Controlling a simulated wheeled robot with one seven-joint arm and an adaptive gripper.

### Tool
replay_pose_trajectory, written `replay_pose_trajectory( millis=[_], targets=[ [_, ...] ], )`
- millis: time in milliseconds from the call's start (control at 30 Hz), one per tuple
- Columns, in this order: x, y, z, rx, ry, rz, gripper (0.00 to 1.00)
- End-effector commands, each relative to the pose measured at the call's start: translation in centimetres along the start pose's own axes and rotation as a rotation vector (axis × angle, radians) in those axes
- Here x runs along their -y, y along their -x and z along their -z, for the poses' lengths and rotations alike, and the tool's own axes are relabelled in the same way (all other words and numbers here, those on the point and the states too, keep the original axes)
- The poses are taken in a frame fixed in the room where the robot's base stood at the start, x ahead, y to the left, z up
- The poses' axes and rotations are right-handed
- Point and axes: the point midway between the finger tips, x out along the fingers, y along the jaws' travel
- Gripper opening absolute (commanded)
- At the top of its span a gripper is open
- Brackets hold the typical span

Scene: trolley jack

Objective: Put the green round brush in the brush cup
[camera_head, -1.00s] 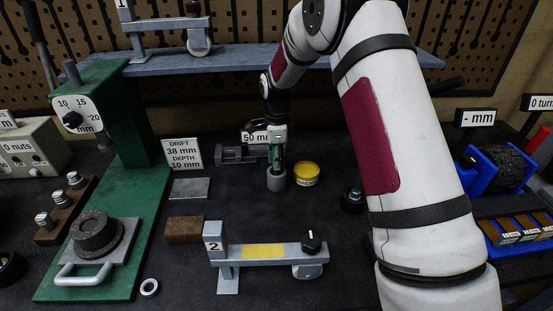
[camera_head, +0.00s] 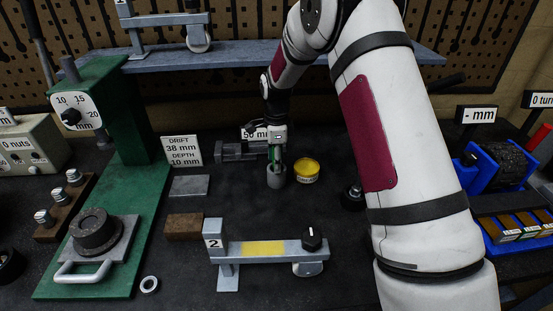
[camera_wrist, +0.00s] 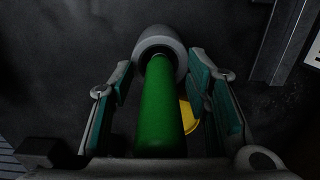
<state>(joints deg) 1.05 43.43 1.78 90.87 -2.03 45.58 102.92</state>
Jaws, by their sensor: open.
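The green round brush (camera_wrist: 161,112) stands with its lower end inside the grey round brush cup (camera_wrist: 158,42), its green handle pointing up towards the wrist camera. In the head view the brush cup (camera_head: 277,176) stands on the dark bench, left of a yellow tin. My gripper (camera_head: 277,152) is right above the cup, around the handle. In the wrist view my gripper (camera_wrist: 162,82) is open, with green-padded fingers on both sides of the handle and dark gaps between pads and handle. The brush's lower end is hidden in the cup.
The yellow tin (camera_head: 306,171) stands close to the cup's right. A grey vice-like tool (camera_head: 235,151) lies close behind on the left. A numbered grey bar stand (camera_head: 265,249) is in front, and a green press (camera_head: 115,210) stands left. Bench around the cup's front is clear.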

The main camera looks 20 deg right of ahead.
Motion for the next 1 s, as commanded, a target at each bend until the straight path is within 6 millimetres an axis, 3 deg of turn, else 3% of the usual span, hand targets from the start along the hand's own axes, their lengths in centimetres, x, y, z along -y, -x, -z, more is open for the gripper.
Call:
replay_pose_trajectory(
  millis=[167, 600, 867, 1000],
  targets=[
    [0.1, 1.0, 0.0, 0.000, 0.000, 0.003, 0.44],
    [0.1, 9.2, 0.0, 0.001, 0.000, 0.004, 0.44],
    [0.0, 11.8, 0.0, 0.001, 0.003, 0.001, 0.44],
    [-1.0, 13.9, 0.2, 0.005, 0.062, 0.021, 0.44]
  ],
)
